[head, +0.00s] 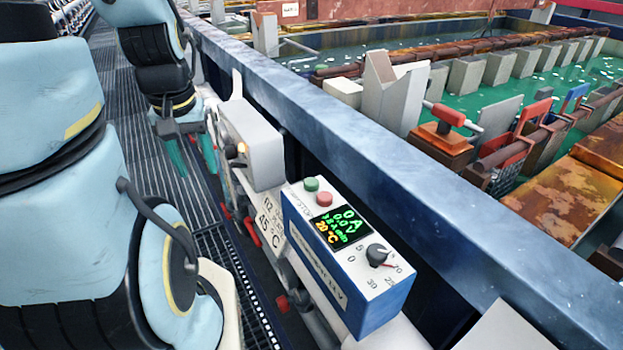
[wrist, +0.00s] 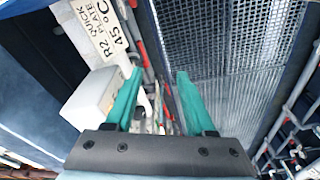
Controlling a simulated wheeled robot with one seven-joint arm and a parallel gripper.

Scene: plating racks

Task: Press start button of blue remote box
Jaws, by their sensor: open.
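The blue remote box (head: 335,282) stands on the tank side in the head view, with a white top panel. The panel carries a green button (head: 311,184), a red button (head: 324,199), a lit display (head: 339,227) and a black dial (head: 377,254). My gripper (head: 192,162) is beyond the box, up and to the left of it, pointing down. Its two green fingers are apart with nothing between them; they also show in the wrist view (wrist: 158,90). The blue box is not recognisable in the wrist view.
A grey-white box (head: 262,145) stands beyond the blue box, close to my gripper. A sign reading 45 °C (head: 268,225) hangs beside it. The blue tank rim (head: 420,165) runs along the right, with green liquid (head: 440,87) behind. A grated walkway (head: 190,205) lies below.

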